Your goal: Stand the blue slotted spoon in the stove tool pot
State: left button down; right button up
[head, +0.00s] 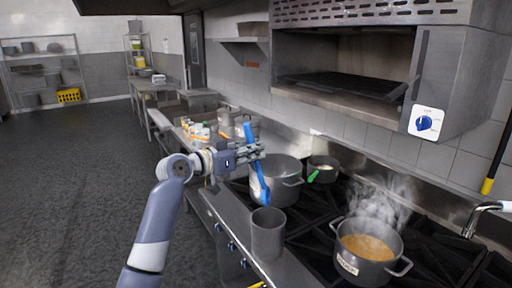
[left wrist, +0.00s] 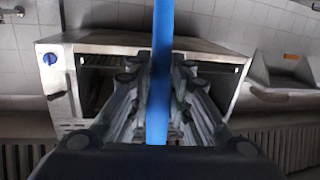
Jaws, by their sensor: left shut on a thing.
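The blue slotted spoon (head: 259,180) is held upright, slightly tilted, in my left gripper (head: 258,151). Its handle top rises above the fingers and its wide end hangs below them, in front of a large steel pot. In the left wrist view the blue handle (left wrist: 158,80) runs between the two fingers of my left gripper (left wrist: 160,85). The stove tool pot, seemingly the plain grey cylinder (head: 268,235), stands at the front edge of the stove, below the spoon and apart from it. My right gripper is not in view.
A large steel pot (head: 283,183) stands behind the grey cylinder. A small pan (head: 322,170) with a green handle is beside it. A steaming pot (head: 367,262) of brown liquid stands at the right. A steel oven unit (head: 345,75) hangs above. Floor is free at left.

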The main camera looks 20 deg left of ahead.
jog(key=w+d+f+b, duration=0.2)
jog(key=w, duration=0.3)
pick_arm(q)
notch_tip(320, 180, down, 18)
jog(key=w+d+b, duration=0.1)
jog(key=b, duration=1)
jog(key=shift+w+r, duration=0.2)
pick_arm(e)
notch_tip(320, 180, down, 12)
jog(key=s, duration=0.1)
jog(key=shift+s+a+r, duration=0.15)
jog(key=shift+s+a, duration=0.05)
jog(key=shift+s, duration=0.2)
pick_arm(q)
jog(key=c, duration=1.4)
grip_release()
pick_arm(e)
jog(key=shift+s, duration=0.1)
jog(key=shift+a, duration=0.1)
